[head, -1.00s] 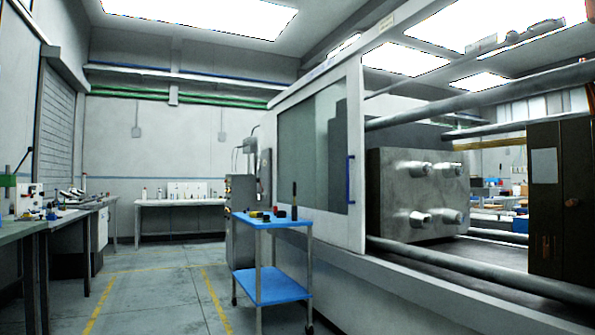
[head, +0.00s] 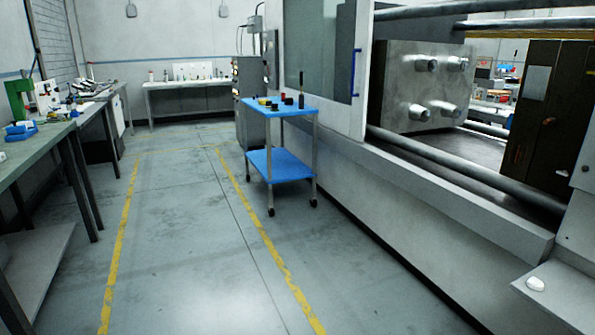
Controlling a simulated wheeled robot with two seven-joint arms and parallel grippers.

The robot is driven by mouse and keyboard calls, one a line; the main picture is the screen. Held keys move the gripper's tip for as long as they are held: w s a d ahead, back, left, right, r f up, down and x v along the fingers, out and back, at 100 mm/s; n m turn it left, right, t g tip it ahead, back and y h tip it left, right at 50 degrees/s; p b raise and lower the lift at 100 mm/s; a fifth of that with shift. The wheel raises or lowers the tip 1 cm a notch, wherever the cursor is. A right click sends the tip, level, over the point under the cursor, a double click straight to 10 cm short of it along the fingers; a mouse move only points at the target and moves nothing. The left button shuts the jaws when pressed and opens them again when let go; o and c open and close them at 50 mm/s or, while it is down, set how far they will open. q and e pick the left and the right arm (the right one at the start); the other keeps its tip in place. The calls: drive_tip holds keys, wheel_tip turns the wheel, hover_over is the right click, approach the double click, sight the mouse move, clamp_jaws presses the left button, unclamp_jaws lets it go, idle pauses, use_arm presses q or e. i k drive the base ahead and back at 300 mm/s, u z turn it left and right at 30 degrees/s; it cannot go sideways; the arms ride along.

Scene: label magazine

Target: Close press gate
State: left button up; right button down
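The press gate (head: 307,65) is a light grey sliding panel with a window on the press at the right. It stands to the left of the press opening, so the opening is uncovered. Its blue vertical handle (head: 356,72) is on the right edge of the panel. Through the opening I see a grey metal mold block (head: 408,110) with several round studs, and a brown block (head: 545,115) to its right. Neither of my grippers shows in the head view.
A blue two-shelf cart (head: 276,162) stands in front of the gate's left part, holding small items. Workbenches (head: 40,140) line the left side, and another bench (head: 188,86) is at the back. The floor lane between yellow lines is clear. A grey ledge (head: 565,290) juts out at lower right.

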sight(350, 121)
drive_tip(key=u, duration=0.35)
drive_tip(key=i, duration=2.2)
drive_tip(key=u, duration=0.55)
drive_tip(key=i, duration=2.65)
drive_tip(key=u, duration=0.15)
drive_tip(key=i, duration=2.7)
drive_tip(key=z, duration=0.2)
drive_tip(key=i, duration=2.7)
drive_tip(key=z, duration=1.75)
drive_tip(key=i, duration=2.3)
drive_tip(key=z, duration=1.2)
